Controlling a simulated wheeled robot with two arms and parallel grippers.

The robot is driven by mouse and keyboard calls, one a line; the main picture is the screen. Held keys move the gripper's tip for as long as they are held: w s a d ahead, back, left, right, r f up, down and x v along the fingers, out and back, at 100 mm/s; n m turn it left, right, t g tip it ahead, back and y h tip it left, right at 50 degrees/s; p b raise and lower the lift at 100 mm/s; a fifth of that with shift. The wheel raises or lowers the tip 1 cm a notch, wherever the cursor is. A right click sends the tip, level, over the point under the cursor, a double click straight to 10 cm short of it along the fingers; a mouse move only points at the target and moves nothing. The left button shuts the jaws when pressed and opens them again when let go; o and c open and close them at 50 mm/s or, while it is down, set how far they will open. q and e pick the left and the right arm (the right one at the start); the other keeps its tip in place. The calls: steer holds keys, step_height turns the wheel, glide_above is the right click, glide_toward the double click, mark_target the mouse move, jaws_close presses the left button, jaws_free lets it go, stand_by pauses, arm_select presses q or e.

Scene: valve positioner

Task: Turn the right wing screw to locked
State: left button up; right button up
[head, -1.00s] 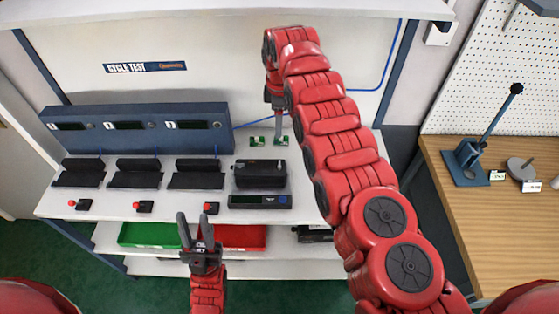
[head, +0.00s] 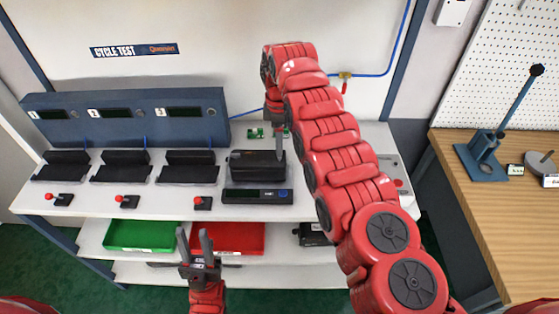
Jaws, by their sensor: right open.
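A black box-shaped device (head: 252,164) stands on the white bench, probably the valve positioner. Its wing screws are too small or hidden to make out. My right gripper (head: 280,155) points down at the right end of this device, its fingers seen nearly edge-on and open. Whether they touch the device I cannot tell. My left gripper (head: 194,243) is open and empty, low in front of the bench, with its fingers pointing up.
A dark display unit (head: 257,196) lies in front of the device. Small green boards (head: 256,133) lie behind it. Green (head: 139,236) and red (head: 227,239) trays sit below. A wooden table (head: 480,215) stands right.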

steer(key=shift+f, duration=2.2)
steer(key=shift+c, duration=0.3)
jaws_close()
